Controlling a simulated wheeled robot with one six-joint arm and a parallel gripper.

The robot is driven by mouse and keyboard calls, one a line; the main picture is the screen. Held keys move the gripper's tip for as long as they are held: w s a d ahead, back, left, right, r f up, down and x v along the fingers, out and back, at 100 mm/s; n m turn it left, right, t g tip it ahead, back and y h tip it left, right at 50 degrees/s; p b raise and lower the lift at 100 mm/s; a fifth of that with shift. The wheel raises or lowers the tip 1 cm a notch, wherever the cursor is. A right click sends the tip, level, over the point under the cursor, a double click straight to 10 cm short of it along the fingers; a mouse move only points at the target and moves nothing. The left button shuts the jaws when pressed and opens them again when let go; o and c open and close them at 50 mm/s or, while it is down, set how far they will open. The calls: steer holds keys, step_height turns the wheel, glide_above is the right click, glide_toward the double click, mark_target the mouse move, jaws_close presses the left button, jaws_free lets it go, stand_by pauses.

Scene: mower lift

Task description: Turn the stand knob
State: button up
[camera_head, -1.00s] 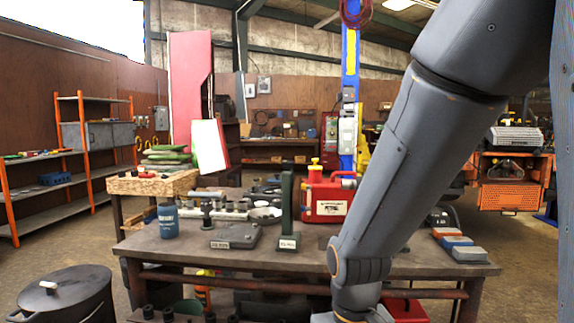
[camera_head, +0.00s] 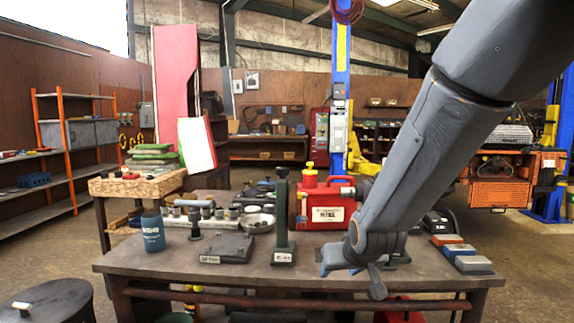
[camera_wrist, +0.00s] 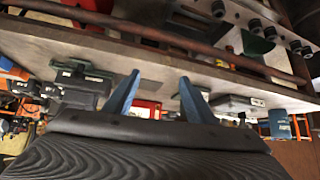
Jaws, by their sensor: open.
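No stand knob can be picked out with certainty. A tall dark green stand (camera_head: 282,215) rises upright from a labelled base on the workbench. Another dark base (camera_head: 398,257) is partly hidden behind my arm; a dark labelled base also shows at left in the wrist view (camera_wrist: 85,85). My gripper is at the bench's front edge, right of the tall stand. In the wrist view its blue fingers (camera_wrist: 160,76) are apart with nothing between them, pointing toward the bench edge.
The workbench (camera_head: 225,278) carries a red petrol can (camera_head: 325,205), a blue tin (camera_head: 153,232) and coloured blocks (camera_head: 455,249) at right. A drum (camera_head: 60,300) stands at front left. The bench's front strip is mostly clear.

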steer(key=w+a+r+t+y+p, duration=0.1)
steer(key=w+a+r+t, duration=0.3)
steer(key=w+a+r, duration=0.45)
steer(key=n+t+y+p, duration=0.1)
steer(key=n+t+y, duration=0.15)
steer(key=t, duration=0.25)
glide_toward(283, 171)
steer(key=shift+m, duration=0.45)
steer(key=x, duration=0.4)
steer(key=shift+w+d+r, duration=0.1)
steer(key=shift+w, duration=0.15)
steer(key=shift+p+x, duration=1.2)
steer(key=shift+x, duration=2.6)
steer(key=shift+c, duration=0.4)
steer(key=c, duration=0.9)
steer(key=shift+c, duration=0.2)
steer(key=shift+h, duration=0.25)
